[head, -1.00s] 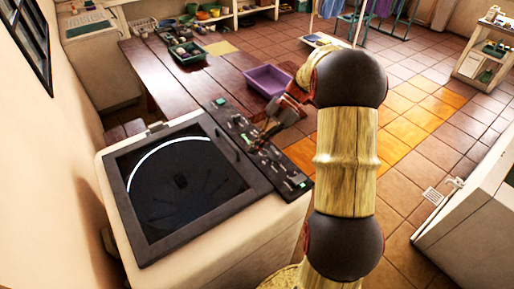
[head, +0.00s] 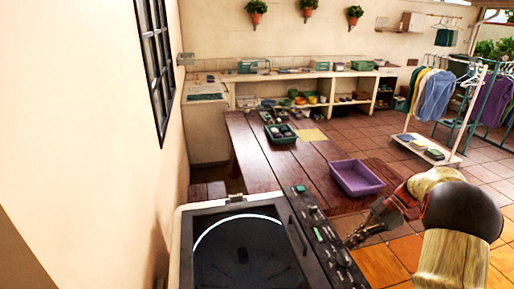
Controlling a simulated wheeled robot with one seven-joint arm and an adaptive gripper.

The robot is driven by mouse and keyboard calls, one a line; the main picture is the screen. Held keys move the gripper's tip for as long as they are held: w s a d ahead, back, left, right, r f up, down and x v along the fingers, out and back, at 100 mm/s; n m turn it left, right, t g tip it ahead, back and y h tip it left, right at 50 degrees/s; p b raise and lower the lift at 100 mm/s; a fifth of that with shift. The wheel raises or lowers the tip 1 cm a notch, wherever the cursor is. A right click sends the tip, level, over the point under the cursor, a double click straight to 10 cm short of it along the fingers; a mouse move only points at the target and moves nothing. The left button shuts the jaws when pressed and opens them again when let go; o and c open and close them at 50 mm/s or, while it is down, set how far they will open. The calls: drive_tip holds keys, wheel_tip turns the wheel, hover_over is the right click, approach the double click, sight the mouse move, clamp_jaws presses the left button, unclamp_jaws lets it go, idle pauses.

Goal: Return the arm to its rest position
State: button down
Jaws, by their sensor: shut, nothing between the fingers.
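My gripper (head: 366,229) shows at the lower right in the head view, at the end of my wood-coloured arm with dark joints. It is shut and empty. It hangs just right of the control panel (head: 318,238) of the white washer with a dark lid (head: 240,255). The purple basin (head: 356,178) on the wooden table lies beyond my gripper and slightly left of it. The lower part of my arm is cut off by the frame's edge.
The long wooden table (head: 255,165) carries a dark green crate (head: 281,133) with items. Shelves (head: 335,88) line the back wall. A clothes rack (head: 468,110) stands at the right. A wall with a barred window (head: 156,62) is at the left. Tiled floor (head: 395,140) is open right of the table.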

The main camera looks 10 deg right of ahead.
drive_tip(key=s+a+r+m+h, duration=0.35)
drive_tip(key=a+r, duration=0.25)
drive_tip(key=a, duration=0.2)
drive_tip(key=s+a+r+m+h, duration=0.25)
drive_tip(key=a+r+m, duration=0.2)
drive_tip(key=a, duration=0.35)
drive_tip(key=s+a+r+m+t+h, duration=0.1)
drive_tip(key=s+a+m+t, duration=0.1)
drive_tip(key=s+a+m, duration=0.2)
drive_tip(key=s+a+r+m+t+h, duration=0.1)
drive_tip(key=s+a+m+t+h, duration=0.1)
drive_tip(key=s+m, duration=0.4)
drive_tip(key=s+a+t, duration=0.1)
drive_tip(key=s+a, duration=0.1)
drive_tip(key=s, duration=0.3)
drive_tip(key=shift+s+a+r+t+h, duration=0.15)
drive_tip(key=shift+a+r+t+h, duration=0.15)
drive_tip(key=shift+r, duration=0.1)
drive_tip(key=shift+d, duration=0.1)
